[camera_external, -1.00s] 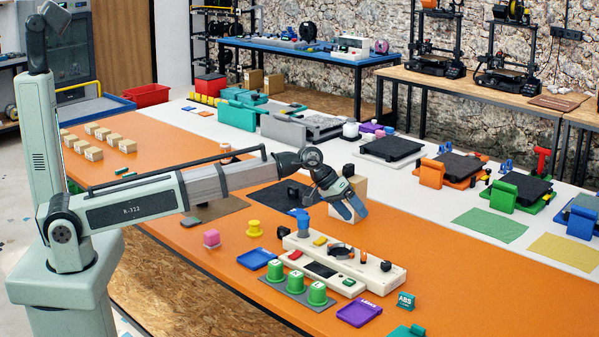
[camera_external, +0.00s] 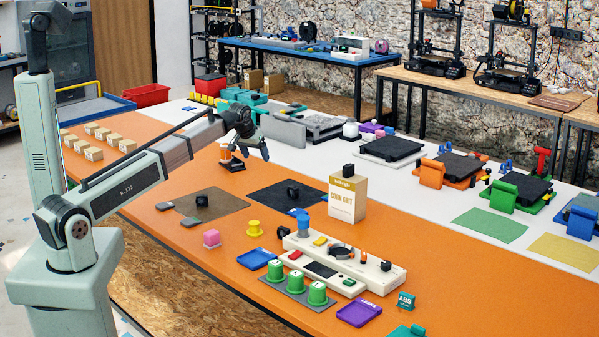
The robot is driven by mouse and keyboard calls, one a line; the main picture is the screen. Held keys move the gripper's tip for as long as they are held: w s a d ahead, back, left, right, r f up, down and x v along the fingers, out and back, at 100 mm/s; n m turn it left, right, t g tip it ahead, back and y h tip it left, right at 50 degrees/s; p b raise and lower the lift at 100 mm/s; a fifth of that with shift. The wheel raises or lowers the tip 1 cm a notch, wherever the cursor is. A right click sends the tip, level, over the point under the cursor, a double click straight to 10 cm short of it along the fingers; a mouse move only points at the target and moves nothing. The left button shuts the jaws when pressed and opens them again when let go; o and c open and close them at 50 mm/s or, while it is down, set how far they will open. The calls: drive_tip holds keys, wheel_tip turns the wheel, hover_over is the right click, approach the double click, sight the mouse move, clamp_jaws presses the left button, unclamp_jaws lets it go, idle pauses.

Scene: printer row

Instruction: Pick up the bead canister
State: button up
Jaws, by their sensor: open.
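No label reading "bead" is legible. A small orange and white object with a dark top (camera_external: 231,161) stands near the far edge of the orange table; it may be the canister, but I cannot tell. My gripper (camera_external: 254,154) is open, fingers pointing down, just right of this object and overlapping its upper part in the picture. I cannot tell if they touch. A tan and white box-shaped container labelled "CORN GRIT" (camera_external: 347,201), with a black cap, stands upright farther right, clear of my gripper.
A brown mat (camera_external: 217,206) and a black mat (camera_external: 268,197), each with a small dark knob, lie on the table. A cream panel (camera_external: 325,252), green cylinders (camera_external: 296,282), a blue tray (camera_external: 257,259) and a purple tray (camera_external: 359,313) are nearer. Small boxes (camera_external: 93,153) stand left.

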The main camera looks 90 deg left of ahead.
drive_tip(key=s+a+r+n+g, duration=0.1)
drive_tip(key=s+a+r, duration=0.1)
drive_tip(key=s+a, duration=0.5)
drive_tip(key=n, duration=0.1)
approach(225, 144)
drive_tip(key=shift+h, duration=0.4)
drive_tip(key=x, duration=0.4)
drive_tip(key=a+x, duration=0.1)
drive_tip(key=x, duration=0.1)
drive_tip(key=shift+w+a+r, duration=0.15)
drive_tip(key=shift+w, duration=0.05)
drive_tip(key=shift+d+x, duration=0.15)
drive_tip(key=shift+x, duration=1.3)
drive_tip(key=shift+d+x, duration=0.1)
drive_tip(key=shift+x, duration=1.35)
drive_tip(key=shift+s, duration=0.2)
drive_tip(key=shift+c, duration=0.2)
